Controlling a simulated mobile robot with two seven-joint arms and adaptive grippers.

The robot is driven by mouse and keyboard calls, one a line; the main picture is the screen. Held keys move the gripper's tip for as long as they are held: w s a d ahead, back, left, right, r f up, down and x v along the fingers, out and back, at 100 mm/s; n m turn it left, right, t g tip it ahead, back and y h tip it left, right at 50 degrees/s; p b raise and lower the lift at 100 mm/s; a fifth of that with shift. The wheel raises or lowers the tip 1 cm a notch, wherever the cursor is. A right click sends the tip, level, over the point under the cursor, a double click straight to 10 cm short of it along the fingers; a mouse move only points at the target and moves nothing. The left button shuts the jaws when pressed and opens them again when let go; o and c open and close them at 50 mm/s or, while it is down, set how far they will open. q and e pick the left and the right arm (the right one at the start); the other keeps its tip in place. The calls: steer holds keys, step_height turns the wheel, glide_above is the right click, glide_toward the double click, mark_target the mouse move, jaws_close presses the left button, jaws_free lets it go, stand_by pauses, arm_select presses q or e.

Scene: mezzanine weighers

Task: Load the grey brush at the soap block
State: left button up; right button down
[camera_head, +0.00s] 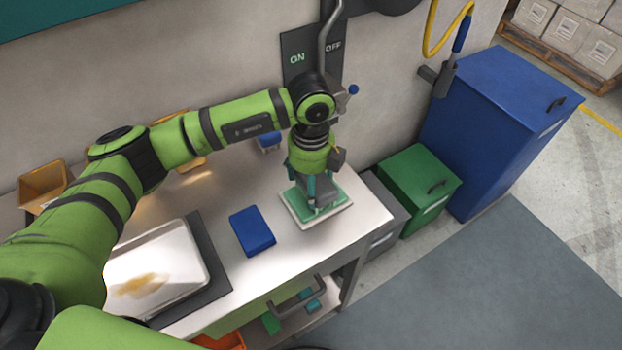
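My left gripper (315,203) points straight down at the right end of the steel table. A grey block-shaped thing (322,188), which looks like the grey brush, is between its teal fingers. The fingers appear shut on it. Below is a green soap block (296,204) in a shallow white dish (312,223). The brush is over or on the soap; the gripper hides whether they touch. My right gripper is not in view.
A blue block (252,231) lies on the table left of the dish. A white tray with a brown smear (183,240) is on a dark mat further left. Orange bins (45,186) stand at the back. Green (418,190) and blue (500,125) bins stand on the floor right.

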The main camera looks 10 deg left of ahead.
mark_target(306, 182)
arm_select(q)
steer(key=shift+r+p, duration=1.8)
steer(key=shift+r, duration=1.55)
steer(key=m, duration=0.4)
steer(key=shift+s+a+m+b, duration=0.25)
steer(key=shift+a+m+b, duration=0.05)
steer(key=shift+a+b, duration=0.1)
steer(key=s+a+n+b, duration=0.2)
steer(key=s+a+n, duration=0.1)
steer(key=n, duration=1.2)
steer(key=s+a+n+b, duration=0.2)
steer(key=s+a+n, duration=0.1)
steer(key=n, duration=1.3)
steer(key=shift+s+a+r+n, duration=0.25)
steer(key=shift+s+r+n, duration=0.05)
steer(key=shift+s, duration=0.45)
